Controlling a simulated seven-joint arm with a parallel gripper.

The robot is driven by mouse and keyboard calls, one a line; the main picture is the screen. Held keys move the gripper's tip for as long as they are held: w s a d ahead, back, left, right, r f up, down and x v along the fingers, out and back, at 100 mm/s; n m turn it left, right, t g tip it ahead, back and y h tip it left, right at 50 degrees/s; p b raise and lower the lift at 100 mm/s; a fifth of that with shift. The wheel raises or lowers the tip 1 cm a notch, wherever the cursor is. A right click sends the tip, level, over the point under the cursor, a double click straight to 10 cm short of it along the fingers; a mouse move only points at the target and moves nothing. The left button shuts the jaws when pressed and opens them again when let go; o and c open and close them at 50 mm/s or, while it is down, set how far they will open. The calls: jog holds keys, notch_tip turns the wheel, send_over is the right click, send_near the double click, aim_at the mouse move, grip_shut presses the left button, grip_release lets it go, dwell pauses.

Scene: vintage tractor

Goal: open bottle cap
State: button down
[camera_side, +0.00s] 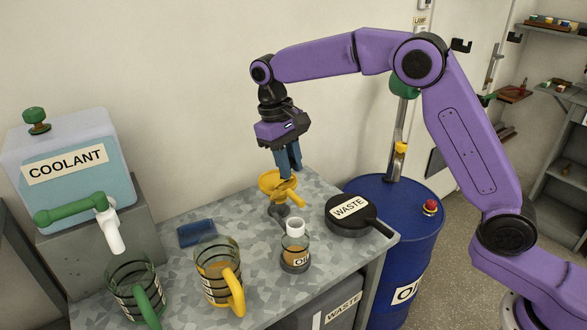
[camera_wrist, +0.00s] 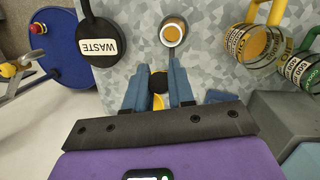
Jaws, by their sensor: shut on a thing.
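A small oil bottle (camera_side: 295,253) stands upright on the counter. Its white neck shows in the side view. From above, in the wrist view, the bottle (camera_wrist: 172,32) shows a white ring around amber, with no separate cap seen on it. My gripper (camera_side: 288,170) is raised behind the bottle and apart from it, pointing down.
A black waste pan (camera_side: 340,212) lies right of the bottle, before a blue drum (camera_side: 410,235). A yellow-handled jug (camera_side: 215,270) and a green-handled jug (camera_side: 130,290) stand left, near the coolant tank (camera_side: 70,165). A blue cloth-like item (camera_side: 197,233) lies behind the jugs.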

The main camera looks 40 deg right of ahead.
jog(key=shift+w+r+g, duration=0.25)
jog(key=shift+w+g, duration=0.25)
jog(key=shift+w, duration=0.2)
jog(key=shift+w+r+g, duration=0.25)
jog(key=shift+w+g, duration=0.25)
jog(key=shift+w, duration=0.2)
jog(key=c, duration=1)
grip_release()
jog(key=shift+r, duration=0.15)
jog(key=shift+r, duration=0.55)
jog(key=s+d+r, duration=0.1)
jog(key=s+r, duration=0.3)
jog(key=s+d+r, duration=0.2)
jog(key=s+r, duration=0.1)
jog(key=s, duration=0.2)
jog(key=s+d+r, duration=0.1)
jog(key=s+r, duration=0.3)
jog(key=shift+s+d+r, duration=0.15)
jog(key=shift+s+r, duration=0.05)
jog(key=shift+r, duration=0.15)
